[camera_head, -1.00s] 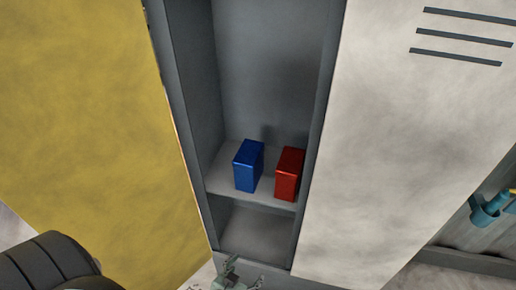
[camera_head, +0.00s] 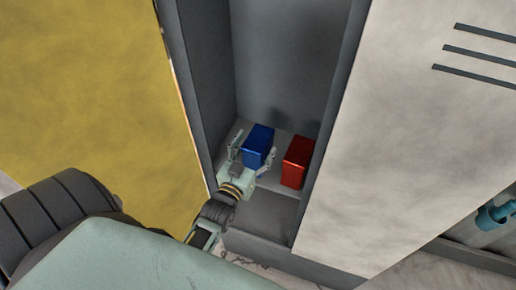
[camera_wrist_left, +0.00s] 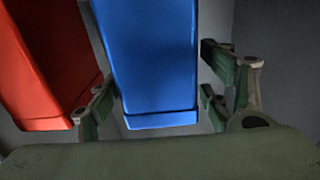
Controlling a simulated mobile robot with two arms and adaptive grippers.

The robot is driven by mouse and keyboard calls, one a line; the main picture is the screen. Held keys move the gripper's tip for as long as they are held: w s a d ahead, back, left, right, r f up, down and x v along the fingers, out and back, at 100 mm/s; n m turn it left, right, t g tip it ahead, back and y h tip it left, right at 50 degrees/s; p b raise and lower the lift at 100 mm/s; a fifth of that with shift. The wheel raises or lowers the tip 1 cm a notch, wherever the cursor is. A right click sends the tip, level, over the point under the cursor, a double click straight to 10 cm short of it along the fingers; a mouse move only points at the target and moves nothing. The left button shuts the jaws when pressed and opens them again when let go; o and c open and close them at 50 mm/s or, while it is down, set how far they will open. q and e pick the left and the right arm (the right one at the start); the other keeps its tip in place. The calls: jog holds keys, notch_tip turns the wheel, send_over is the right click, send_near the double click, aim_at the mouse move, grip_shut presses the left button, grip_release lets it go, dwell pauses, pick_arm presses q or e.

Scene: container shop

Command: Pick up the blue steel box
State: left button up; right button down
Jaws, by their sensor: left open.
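The blue steel box (camera_head: 258,143) stands upright on a shelf inside the grey locker. My left gripper (camera_head: 252,150) reaches in at the box with its fingers open, one on each side of it. In the left wrist view the blue box (camera_wrist_left: 155,60) fills the middle, between the two open fingers of the gripper (camera_wrist_left: 160,95). The left finger there looks very close to the box, and a gap shows on the right. Contact cannot be told. My right gripper is not in view.
A red box (camera_head: 297,162) stands close to the right of the blue one; it also shows in the left wrist view (camera_wrist_left: 40,70). The locker's side walls are near. A yellow door (camera_head: 90,90) is left, a whitish door (camera_head: 400,130) right.

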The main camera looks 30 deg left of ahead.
pick_arm(q)
jog(key=shift+w+a+f, duration=0.15)
jog(key=shift+w+a, duration=0.05)
jog(key=shift+w, duration=0.9)
jog(key=shift+s, duration=0.1)
jog(key=shift+c, duration=1.1)
jog(key=c, duration=1.5)
jog(key=shift+c, duration=0.3)
jog(key=shift+r, duration=0.25)
